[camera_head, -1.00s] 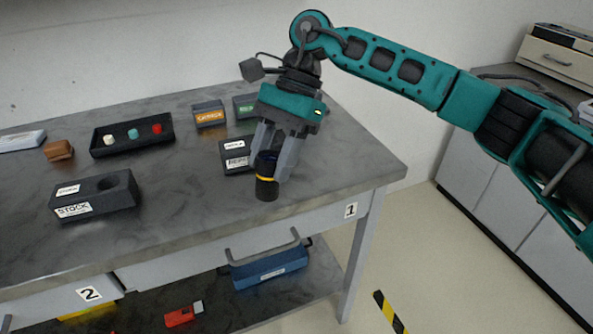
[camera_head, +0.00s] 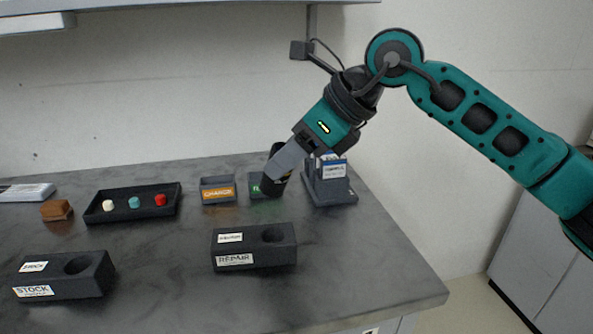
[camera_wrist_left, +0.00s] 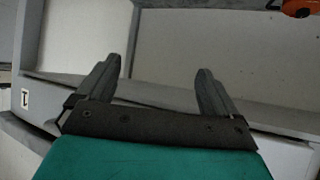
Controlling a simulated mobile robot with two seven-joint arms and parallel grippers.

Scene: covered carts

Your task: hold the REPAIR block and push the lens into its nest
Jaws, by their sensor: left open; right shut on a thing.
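The dark grey REPAIR block (camera_head: 240,258) stands on the table in the head view, with a round, empty-looking nest (camera_head: 274,236) in its top right. My right gripper (camera_head: 276,176) is shut on the black cylindrical lens (camera_head: 279,160). In the picture it shows above and behind the REPAIR block, apart from it. The lens is tilted and partly covered by the finger. My left gripper (camera_wrist_left: 157,75) is open and empty in the left wrist view; it does not show in the head view.
The STOCK block (camera_head: 75,285) is at the front left. A black tray (camera_head: 133,214) holds three coloured pegs. An orange-labelled CHARGE box (camera_head: 217,190), a green-labelled box (camera_head: 262,190) and a grey holder (camera_head: 330,185) stand at the back. Bare table lies between the two blocks.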

